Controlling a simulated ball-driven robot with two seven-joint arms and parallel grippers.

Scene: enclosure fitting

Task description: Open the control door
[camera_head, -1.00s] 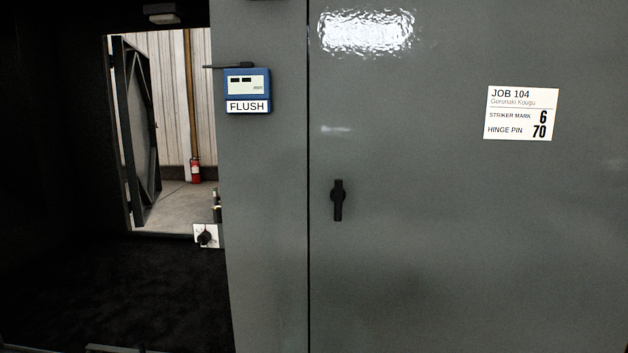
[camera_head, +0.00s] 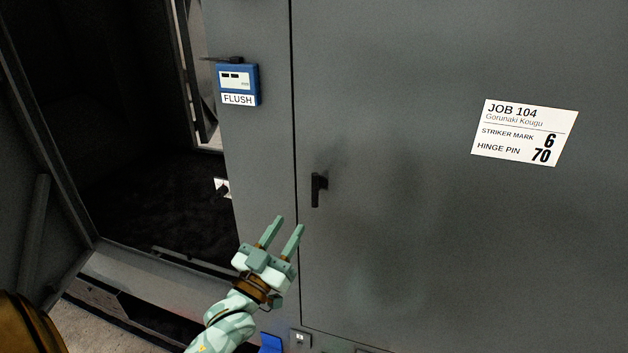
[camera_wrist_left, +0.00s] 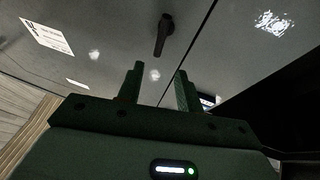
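The control door (camera_head: 400,240) is a large flat grey panel, shut, with a narrow seam along its left edge. Its black handle (camera_head: 317,189) stands upright near that seam. My left gripper (camera_head: 283,226) is open and empty, below and a little left of the handle, with its fingers pointing up toward it. In the left wrist view the handle (camera_wrist_left: 163,35) shows beyond the two fingertips (camera_wrist_left: 159,68), apart from them. My right gripper is not in view.
A blue gauge labelled FLUSH (camera_head: 238,84) is on the grey post left of the seam. A white JOB 104 label (camera_head: 524,132) is on the door. A dark open compartment (camera_head: 130,180) lies at the left. A blue object (camera_head: 271,343) sits at the bottom edge.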

